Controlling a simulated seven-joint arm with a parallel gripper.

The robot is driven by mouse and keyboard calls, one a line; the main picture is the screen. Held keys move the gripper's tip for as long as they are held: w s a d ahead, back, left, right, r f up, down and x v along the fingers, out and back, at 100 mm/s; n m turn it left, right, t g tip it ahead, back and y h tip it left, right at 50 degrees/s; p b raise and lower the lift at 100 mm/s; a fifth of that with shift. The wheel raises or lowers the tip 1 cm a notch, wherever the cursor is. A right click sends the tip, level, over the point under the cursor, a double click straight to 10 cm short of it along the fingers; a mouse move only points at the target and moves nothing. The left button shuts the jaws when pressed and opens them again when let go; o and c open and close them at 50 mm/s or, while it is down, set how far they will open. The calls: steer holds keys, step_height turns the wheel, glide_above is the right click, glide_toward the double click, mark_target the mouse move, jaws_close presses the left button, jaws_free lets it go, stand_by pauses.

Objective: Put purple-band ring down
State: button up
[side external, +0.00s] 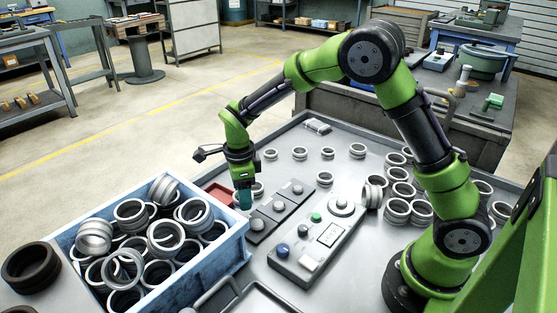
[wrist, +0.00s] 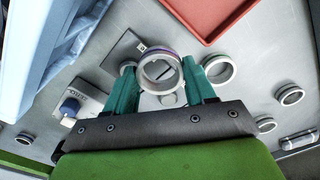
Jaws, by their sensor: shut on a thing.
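The purple-band ring (wrist: 144,83) is a silver ring with a purple line along its upper edge in the wrist view. It sits between the two teal fingers of my gripper (wrist: 162,80), which is shut on it. In the side view my gripper (side external: 243,198) points down between the blue crate and the dark grey plates (side external: 262,222); the ring cannot be made out there. In the wrist view the ring overlaps a dark grey plate (wrist: 112,55); I cannot tell whether it touches anything below.
A blue crate (side external: 222,258) full of silver rings stands left of my gripper. A red tray (side external: 216,190) lies behind it. A control box (side external: 318,245) with knobs is to the right. Several loose rings (side external: 300,153) stand on the grey table.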

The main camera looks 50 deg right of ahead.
steer(key=w, duration=0.3)
steer(key=w+a, duration=0.1)
steer(key=w, duration=0.2)
steer(key=w+f, duration=0.1)
steer(key=w, duration=0.2)
steer(key=shift+w+a, duration=0.2)
steer(key=shift+w, duration=0.05)
steer(key=shift+w+f, duration=0.1)
steer(key=shift+f, duration=1.6)
steer(key=shift+f, duration=0.2)
steer(key=o, duration=0.9)
steer(key=shift+o, duration=0.2)
